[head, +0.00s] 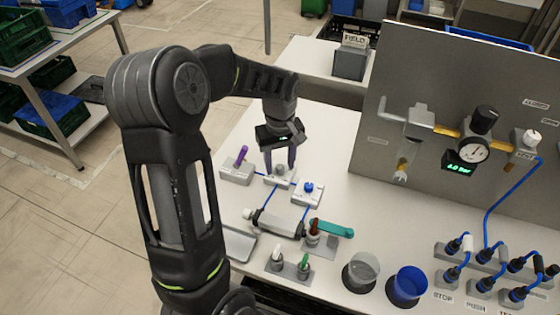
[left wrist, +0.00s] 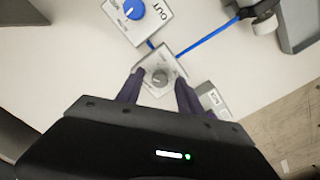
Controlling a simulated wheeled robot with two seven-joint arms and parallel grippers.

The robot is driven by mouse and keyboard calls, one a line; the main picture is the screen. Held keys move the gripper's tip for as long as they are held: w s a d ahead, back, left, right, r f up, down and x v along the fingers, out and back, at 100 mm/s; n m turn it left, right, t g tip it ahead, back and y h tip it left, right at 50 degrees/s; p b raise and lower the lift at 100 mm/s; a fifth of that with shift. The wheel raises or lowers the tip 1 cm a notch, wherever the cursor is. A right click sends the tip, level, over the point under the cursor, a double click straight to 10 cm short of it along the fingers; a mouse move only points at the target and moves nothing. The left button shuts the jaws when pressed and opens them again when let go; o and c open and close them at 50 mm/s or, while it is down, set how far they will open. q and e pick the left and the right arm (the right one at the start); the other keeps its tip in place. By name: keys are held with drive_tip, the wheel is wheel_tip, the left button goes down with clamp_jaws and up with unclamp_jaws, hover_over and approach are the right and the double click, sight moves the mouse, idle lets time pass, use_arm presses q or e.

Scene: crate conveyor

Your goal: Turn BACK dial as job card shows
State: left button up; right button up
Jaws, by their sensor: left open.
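A small light block with a round grey dial (left wrist: 160,77) sits between my left fingers in the left wrist view. It also shows in the head view (head: 281,181), partly hidden under the gripper. My left gripper (head: 279,163) points down over it, open, one finger on each side; whether they touch the dial I cannot tell. A second block bears a blue dial (head: 308,187) and reads OUT in the left wrist view (left wrist: 133,9). Blue tubing joins the blocks. A small tag (left wrist: 214,98) by the right finger is hard to read. I cannot make out a job card.
A grey block with a purple piece (head: 242,157) stands left of the dials. A panel (head: 450,90) with a gauge rises at right.

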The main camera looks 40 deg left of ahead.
use_arm(q)
drive_tip(key=shift+c, duration=0.5)
clamp_jaws()
drive_tip(key=shift+m, duration=0.5)
drive_tip(key=m+b, duration=0.1)
drive_tip(key=m, duration=1)
drive_tip(key=shift+b, duration=0.4)
drive_tip(key=shift+o, duration=0.5)
unclamp_jaws()
